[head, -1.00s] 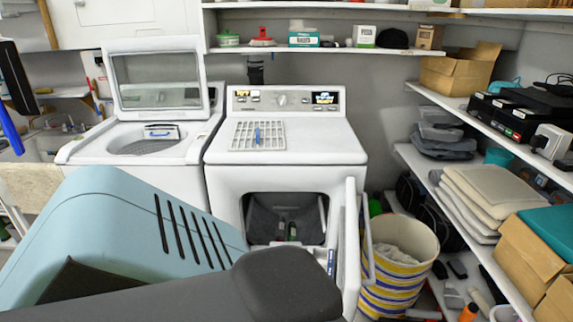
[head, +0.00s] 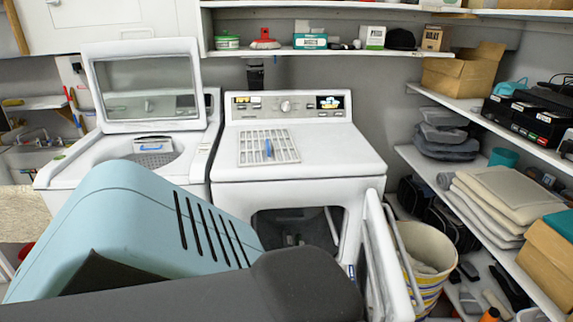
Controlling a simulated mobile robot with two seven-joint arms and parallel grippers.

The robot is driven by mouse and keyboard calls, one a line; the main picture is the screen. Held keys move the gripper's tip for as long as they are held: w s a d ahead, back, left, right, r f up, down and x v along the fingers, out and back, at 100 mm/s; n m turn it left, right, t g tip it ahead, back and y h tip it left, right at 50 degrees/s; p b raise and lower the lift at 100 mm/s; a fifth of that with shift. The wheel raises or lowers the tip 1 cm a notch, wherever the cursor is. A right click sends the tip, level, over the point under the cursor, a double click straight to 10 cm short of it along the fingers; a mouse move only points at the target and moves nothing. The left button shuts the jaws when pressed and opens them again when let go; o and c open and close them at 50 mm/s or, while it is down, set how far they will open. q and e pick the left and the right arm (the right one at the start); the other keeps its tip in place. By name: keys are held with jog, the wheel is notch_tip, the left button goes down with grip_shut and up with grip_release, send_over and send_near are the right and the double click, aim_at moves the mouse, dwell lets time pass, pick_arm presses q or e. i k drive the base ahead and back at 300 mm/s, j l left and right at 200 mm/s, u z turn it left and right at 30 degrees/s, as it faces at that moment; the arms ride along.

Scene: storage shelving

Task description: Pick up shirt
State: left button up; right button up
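I cannot make out a shirt for certain. Pale cloth (head: 424,268) lies in the yellow, white and blue striped basket (head: 433,291) beside the open front-loading machine (head: 290,195); its kind is unclear. Folded grey cloth-like items (head: 444,138) and a beige folded stack (head: 497,190) lie on the right shelves. The drum opening (head: 303,227) is dark, with small unclear shapes inside. Neither gripper shows. A large light-blue and grey shape, which looks like part of my own arm, covers the lower left and bottom and hides the floor there.
The open machine door (head: 385,250) sticks out between the drum opening and the basket. A top-loading machine (head: 140,150) with its lid up stands left. Right shelves (head: 402,152) hold a cardboard box (head: 460,72) and black devices (head: 530,117). A grated white rack (head: 268,146) lies on the front-loader.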

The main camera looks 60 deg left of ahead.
aim_at(288, 242)
jog(key=k+j, duration=0.15)
jog(key=j, duration=0.25)
jog(key=k+j, duration=0.15)
jog(key=j, duration=0.25)
jog(key=k+j, duration=0.2)
jog(key=j, duration=0.15)
jog(key=k+j+z, duration=0.1)
jog(key=j, duration=0.3)
jog(key=k+j, duration=0.2)
jog(key=j, duration=0.2)
jog(key=k+j, duration=0.2)
jog(key=j, duration=0.2)
